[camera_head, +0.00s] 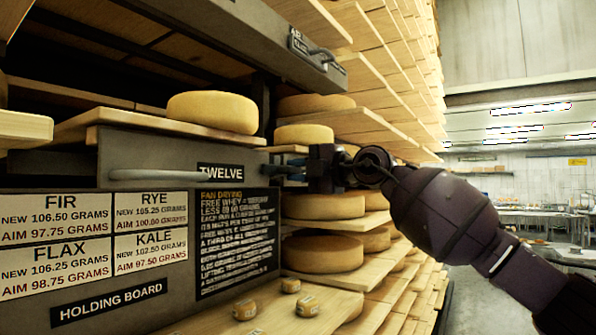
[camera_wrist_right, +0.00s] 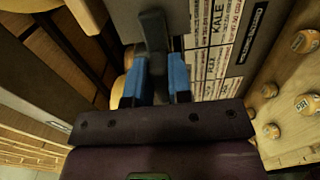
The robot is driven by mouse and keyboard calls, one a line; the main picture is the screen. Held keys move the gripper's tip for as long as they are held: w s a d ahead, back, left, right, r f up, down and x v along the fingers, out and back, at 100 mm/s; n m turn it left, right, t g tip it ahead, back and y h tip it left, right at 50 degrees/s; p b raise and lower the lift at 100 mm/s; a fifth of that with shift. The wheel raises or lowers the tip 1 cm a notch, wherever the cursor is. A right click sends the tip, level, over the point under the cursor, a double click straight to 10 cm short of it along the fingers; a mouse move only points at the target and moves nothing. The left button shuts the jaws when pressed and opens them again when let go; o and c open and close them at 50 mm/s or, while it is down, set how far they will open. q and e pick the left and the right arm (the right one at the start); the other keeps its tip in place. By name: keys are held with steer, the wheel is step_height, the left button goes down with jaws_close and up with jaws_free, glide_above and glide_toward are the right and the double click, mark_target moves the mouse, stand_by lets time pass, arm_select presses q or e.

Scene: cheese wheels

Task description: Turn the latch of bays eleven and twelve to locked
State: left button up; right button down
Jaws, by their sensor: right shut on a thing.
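The bay twelve front is a grey panel (camera_head: 130,146) with a "TWELVE" label (camera_head: 220,172) and a long light handle (camera_head: 160,174). My right gripper (camera_head: 285,172) is at the panel's right end, just right of the label. In the right wrist view its blue fingers (camera_wrist_right: 157,85) are shut on a dark latch lever (camera_wrist_right: 152,30). The fingers and gripper body hide most of this latch in the head view, so its setting cannot be told. A second dark latch (camera_head: 322,53) is on the upper grey panel, beside a label too small to read. My left gripper is not in view.
Cheese wheels (camera_head: 212,111) sit on wooden shelves behind and right of the panel. A board with weight cards (camera_head: 55,240) and a dark notice (camera_head: 237,240) hangs below it. Small labelled cheeses (camera_head: 245,309) lie on a lower plank. The room at right is open.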

stand_by(0.3)
steer(key=c, duration=1)
jaws_free()
steer(key=shift+d, duration=0.1)
steer(key=shift+c, duration=0.2)
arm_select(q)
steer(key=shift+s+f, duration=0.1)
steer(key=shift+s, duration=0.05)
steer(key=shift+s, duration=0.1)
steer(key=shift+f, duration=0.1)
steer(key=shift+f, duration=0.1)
arm_select(e)
steer(key=shift+s+d, duration=0.2)
steer(key=shift+d, duration=0.1)
arm_select(q)
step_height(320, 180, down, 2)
steer(key=shift+b, duration=1.1)
arm_select(e)
steer(key=v, duration=1)
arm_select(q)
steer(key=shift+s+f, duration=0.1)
